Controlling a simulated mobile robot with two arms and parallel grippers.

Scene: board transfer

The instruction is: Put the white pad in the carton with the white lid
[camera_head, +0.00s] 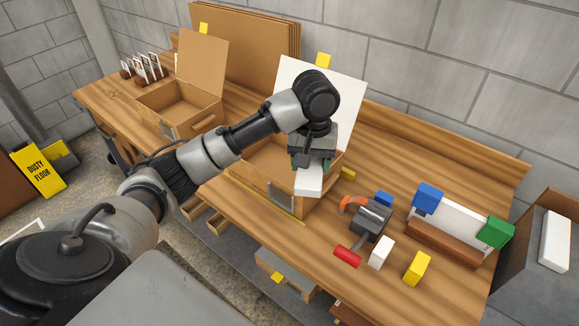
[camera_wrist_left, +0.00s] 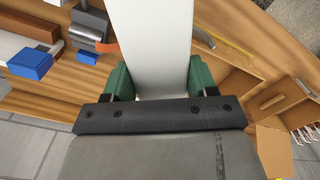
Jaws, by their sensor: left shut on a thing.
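My left gripper (camera_head: 312,161) is shut on the white pad (camera_head: 308,181), a flat white block that hangs below the fingers. In the left wrist view the pad (camera_wrist_left: 150,40) runs out between the green fingertips (camera_wrist_left: 160,82). The carton with the white lid (camera_head: 264,181) stands on the bench, its white lid (camera_head: 347,92) raised at the back. The pad shows in front of the carton's right part; I cannot tell how far above the rim it is. My arm and gripper hide part of the carton's opening. My right gripper is not in view.
An open carton with a brown lid (camera_head: 180,108) stands at the left. Right of the white-lidded carton lie a hammer-like tool (camera_head: 371,220), a red cylinder (camera_head: 347,257), a white block (camera_head: 381,252) and a yellow block (camera_head: 417,267). Blue and green blocks stand further right.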

